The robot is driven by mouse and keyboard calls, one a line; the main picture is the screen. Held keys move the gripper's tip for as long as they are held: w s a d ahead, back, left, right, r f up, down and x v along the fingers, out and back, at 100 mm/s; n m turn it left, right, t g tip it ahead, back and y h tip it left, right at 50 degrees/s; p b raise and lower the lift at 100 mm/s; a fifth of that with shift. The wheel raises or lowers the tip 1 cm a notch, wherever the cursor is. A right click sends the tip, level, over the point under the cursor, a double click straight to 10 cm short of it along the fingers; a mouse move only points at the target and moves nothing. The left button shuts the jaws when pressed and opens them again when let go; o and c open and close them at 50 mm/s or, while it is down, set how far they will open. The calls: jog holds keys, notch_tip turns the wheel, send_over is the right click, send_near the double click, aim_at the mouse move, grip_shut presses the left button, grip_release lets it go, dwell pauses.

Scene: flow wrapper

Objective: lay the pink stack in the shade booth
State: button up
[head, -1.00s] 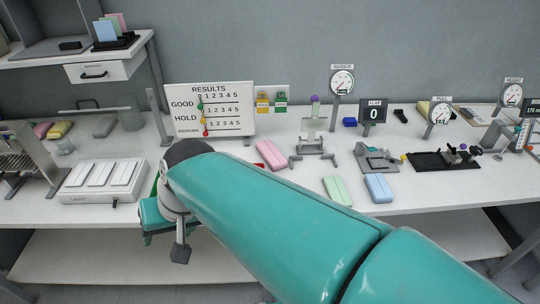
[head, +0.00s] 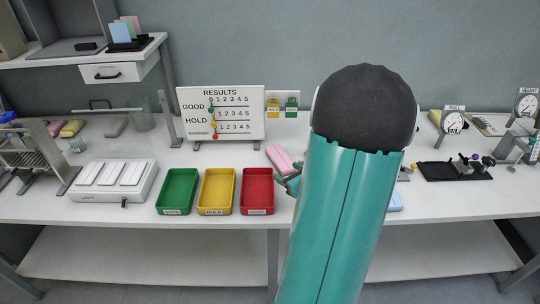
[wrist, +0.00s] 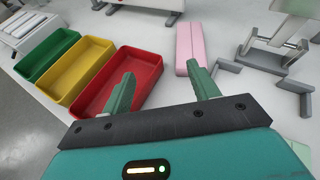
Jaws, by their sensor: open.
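The pink stack (head: 280,158) lies flat on the bench, just behind and right of the red tray. In the wrist view the pink stack (wrist: 190,45) lies ahead of my gripper, close to the right finger's tip and not between the fingers. My gripper (wrist: 162,78) is open and empty, its left finger over the red tray. In the head view my arm hides most of the gripper. What looks like the shade booth (head: 62,50) stands raised at the upper left, with a grey floor and a small black object on it.
Green (head: 177,191), yellow (head: 217,191) and red (head: 257,191) trays stand along the bench front. A results board (head: 220,112) stands behind them. A rack of coloured cards (head: 132,42) is beside the booth floor, above a drawer (head: 112,72). A metal fixture (wrist: 270,50) stands right of the stack.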

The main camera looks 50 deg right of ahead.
jog(key=s+d+m, duration=0.1)
jog(key=s+d+f+m+h, duration=0.1)
jog(key=s+d+f, duration=0.1)
jog(key=shift+s+d+m+g+h, duration=0.1)
jog(key=shift+d+m+g+h, duration=0.1)
jog(key=shift+m+g+h, duration=0.15)
send_near(285, 163)
jog(key=x, duration=0.4)
jog(key=shift+d+f, duration=0.15)
jog(key=shift+f, duration=0.05)
jog(key=x, duration=0.6)
jog(key=c, duration=0.7)
jog(key=shift+r, duration=0.15)
jog(key=shift+r, duration=0.65)
jog(key=s+a+r, duration=0.2)
jog(key=s+r, duration=0.1)
jog(key=s+a+r, duration=0.3)
jog(key=s+r, duration=0.1)
jog(key=s+a+r, duration=0.3)
jog(key=s+r, duration=0.1)
jog(key=shift+s+a+r, duration=0.1)
jog(key=shift+s+r, duration=0.15)
